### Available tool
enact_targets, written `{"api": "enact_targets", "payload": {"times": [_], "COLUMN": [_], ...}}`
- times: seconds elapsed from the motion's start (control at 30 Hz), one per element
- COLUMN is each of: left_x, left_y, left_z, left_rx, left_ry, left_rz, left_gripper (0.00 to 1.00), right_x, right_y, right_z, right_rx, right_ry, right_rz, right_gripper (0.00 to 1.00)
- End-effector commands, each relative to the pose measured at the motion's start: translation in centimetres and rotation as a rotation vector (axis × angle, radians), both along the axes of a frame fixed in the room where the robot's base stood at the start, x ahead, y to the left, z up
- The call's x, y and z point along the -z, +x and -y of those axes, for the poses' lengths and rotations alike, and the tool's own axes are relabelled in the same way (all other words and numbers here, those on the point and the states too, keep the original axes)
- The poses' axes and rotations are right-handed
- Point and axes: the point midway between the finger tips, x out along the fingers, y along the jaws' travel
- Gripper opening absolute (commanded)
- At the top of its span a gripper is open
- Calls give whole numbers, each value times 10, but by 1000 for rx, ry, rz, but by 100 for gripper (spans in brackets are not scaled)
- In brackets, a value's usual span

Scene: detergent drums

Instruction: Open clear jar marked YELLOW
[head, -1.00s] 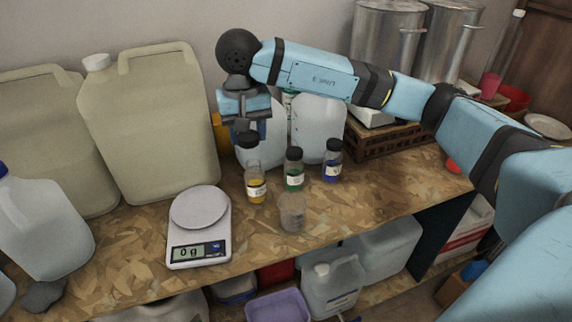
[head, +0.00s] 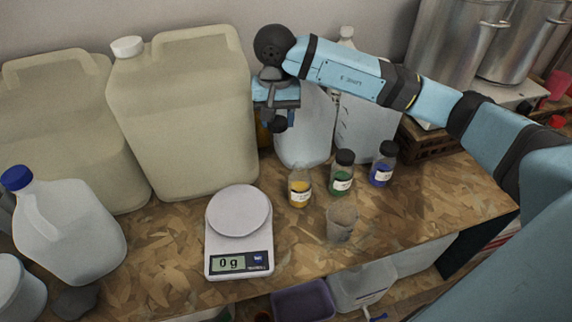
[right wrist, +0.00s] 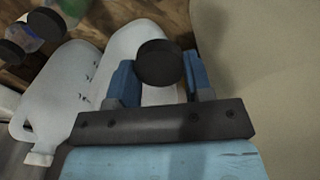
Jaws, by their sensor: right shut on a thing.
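The clear jar with yellow contents (head: 300,188) stands upright on the bench, its top without a lid; its label is too small to read. My right gripper (head: 280,114) is above and left of it, apart from it, and shut on a round black lid (head: 276,124). The right wrist view shows the lid (right wrist: 158,63) between the two blue fingers. My left gripper is not in view.
A green jar (head: 341,174) and a blue jar (head: 383,166), both black-lidded, stand right of the yellow one. A clear beaker (head: 341,222) is in front. A scale (head: 239,228) reads 0 g. Large jugs (head: 188,118) line the back left.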

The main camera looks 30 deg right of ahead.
Motion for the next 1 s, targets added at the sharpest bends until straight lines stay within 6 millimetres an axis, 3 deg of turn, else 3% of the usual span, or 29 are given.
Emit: {"api": "enact_targets", "payload": {"times": [0.3, 0.5, 0.83, 1.0], "left_x": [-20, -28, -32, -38], "left_y": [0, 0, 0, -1], "left_z": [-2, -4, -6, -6], "left_rx": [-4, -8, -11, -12], "left_ry": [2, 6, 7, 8], "left_rz": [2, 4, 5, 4], "left_gripper": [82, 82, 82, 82], "right_x": [87, 133, 164, 189], "right_y": [-2, -1, 0, 0], "right_z": [0, -1, 0, -1], "right_rx": [0, 1, 1, 0], "right_ry": [1, 0, 0, 1], "right_rz": [-6, -3, -1, -2], "right_gripper": [18, 18, 18, 18]}}
